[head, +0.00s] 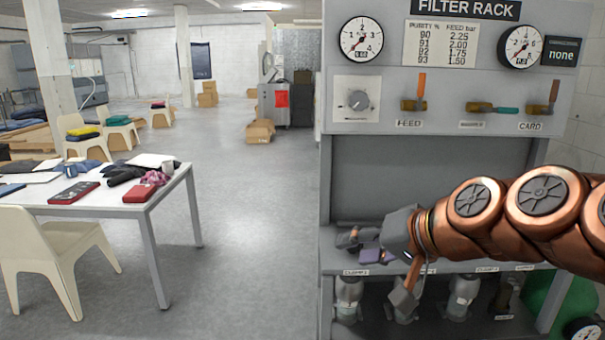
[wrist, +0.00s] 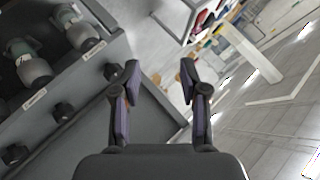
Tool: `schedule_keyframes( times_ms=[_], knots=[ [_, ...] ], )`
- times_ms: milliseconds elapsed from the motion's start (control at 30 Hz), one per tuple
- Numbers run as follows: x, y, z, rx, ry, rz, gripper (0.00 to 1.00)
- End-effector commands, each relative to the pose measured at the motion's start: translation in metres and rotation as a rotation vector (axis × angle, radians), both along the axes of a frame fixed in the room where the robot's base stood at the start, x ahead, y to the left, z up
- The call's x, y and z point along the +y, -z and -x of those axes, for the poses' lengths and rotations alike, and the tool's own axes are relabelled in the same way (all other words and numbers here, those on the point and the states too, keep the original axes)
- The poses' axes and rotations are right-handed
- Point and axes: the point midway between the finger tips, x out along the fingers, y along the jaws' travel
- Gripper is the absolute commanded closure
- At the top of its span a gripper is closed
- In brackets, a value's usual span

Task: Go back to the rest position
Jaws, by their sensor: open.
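My gripper (head: 358,246) is in front of the filter rack (head: 385,180), at the height of its lower ledge. My copper arm reaches in from the right. In the wrist view my gripper (wrist: 158,80) has its two fingers apart with nothing between them. The wrist view is tilted and shows the rack's dark edge (wrist: 115,50) close on the left of the fingers. Part of the ledge is hidden behind the arm in the head view.
Canisters (head: 348,298) stand below the ledge. A white table (head: 187,178) with clothes and a chair (head: 60,255) are at left. The grey floor (head: 250,230) between is clear.

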Motion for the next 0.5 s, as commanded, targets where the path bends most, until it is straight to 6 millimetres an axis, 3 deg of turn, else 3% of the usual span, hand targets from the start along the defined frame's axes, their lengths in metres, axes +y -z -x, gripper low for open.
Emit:
schedule_keyframes(
  times_ms=[133,300,400,500],
  knots=[
    [0.008,0.071,0.06,0.18,-0.106,0.213,0.56],
    [-0.015,0.138,0.136,0.405,-0.183,0.433,0.56],
    [-0.037,0.167,0.18,0.542,-0.207,0.541,0.56],
    [-0.059,0.184,0.216,0.652,-0.216,0.62,0.56]
  ],
)
